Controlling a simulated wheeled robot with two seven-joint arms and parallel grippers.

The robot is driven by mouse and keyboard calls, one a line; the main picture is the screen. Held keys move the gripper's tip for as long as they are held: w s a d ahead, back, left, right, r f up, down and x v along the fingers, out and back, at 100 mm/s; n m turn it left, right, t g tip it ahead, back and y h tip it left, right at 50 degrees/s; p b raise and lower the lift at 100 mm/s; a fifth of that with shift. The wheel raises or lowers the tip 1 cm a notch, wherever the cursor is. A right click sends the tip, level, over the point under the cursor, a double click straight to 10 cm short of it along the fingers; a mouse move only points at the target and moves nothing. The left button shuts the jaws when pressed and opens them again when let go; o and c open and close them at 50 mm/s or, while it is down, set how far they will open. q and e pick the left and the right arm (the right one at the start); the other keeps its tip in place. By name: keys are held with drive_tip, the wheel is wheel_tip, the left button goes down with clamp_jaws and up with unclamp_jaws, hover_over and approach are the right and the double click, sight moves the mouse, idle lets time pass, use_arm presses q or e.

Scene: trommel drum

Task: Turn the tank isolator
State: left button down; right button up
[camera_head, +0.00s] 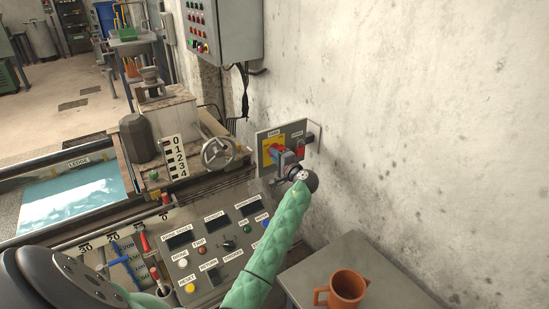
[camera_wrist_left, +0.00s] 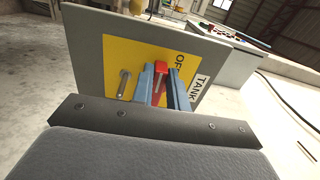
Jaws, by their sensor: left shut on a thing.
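The tank isolator is a red handle (camera_wrist_left: 160,72) on a yellow plate (camera_wrist_left: 118,62) fixed to a grey panel on the wall. Beside the handle in the left wrist view are the word OFF and a white label starting TANK. In the head view the yellow plate (camera_head: 268,143) shows on the left part of the panel, and the handle is mostly covered. My left gripper (camera_head: 278,152) is at the plate; in the left wrist view its blue fingers (camera_wrist_left: 160,84) are shut on the red handle, one on each side. My right gripper is not in view.
A second red device (camera_head: 300,147) sits close by on the panel (camera_head: 292,131). A handwheel (camera_head: 217,153) stands to the left. Below is a control desk (camera_head: 213,243) with buttons and levers. An orange mug (camera_head: 347,289) stands on a grey table (camera_head: 310,279).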

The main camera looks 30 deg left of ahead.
use_arm(q)
drive_tip(key=shift+f, duration=0.15)
drive_tip(key=c, duration=1.4)
unclamp_jaws()
drive_tip(key=b+v, duration=0.1)
drive_tip(key=v, duration=0.6)
drive_tip(key=shift+s+d, duration=0.15)
drive_tip(key=shift+d, duration=0.2)
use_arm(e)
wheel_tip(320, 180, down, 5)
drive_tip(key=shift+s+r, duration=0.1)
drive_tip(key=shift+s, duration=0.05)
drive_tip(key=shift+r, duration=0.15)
